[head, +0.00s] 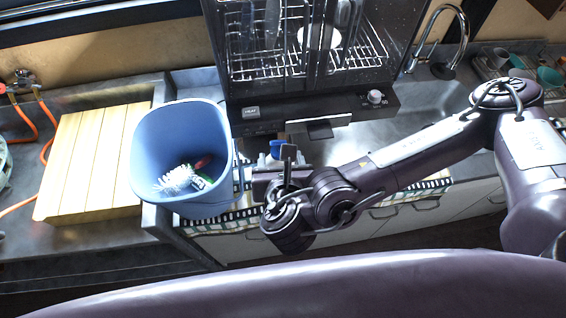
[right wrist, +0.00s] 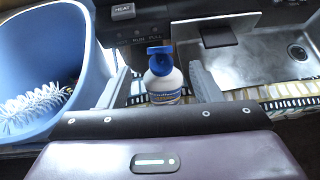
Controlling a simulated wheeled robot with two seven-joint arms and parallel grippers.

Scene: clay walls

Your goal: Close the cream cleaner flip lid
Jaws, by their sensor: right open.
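The cream cleaner is a white bottle (right wrist: 164,88) with a blue cap, standing upright in the right wrist view. Its blue flip lid (right wrist: 158,50) appears raised above the cap. In the head view only the blue top (head: 275,147) shows, and my right arm hides most of the bottle. My right gripper (right wrist: 157,76) is open, with its grey fingers to the left and right of the bottle in the picture and a gap on each side. It also shows in the head view (head: 286,157). My left gripper is in neither view.
A blue bucket (head: 142,160) holding a white brush (head: 178,180) stands close to the left of my right gripper. A wooden board (head: 85,160) lies at left. The sink (right wrist: 290,65) is at right.

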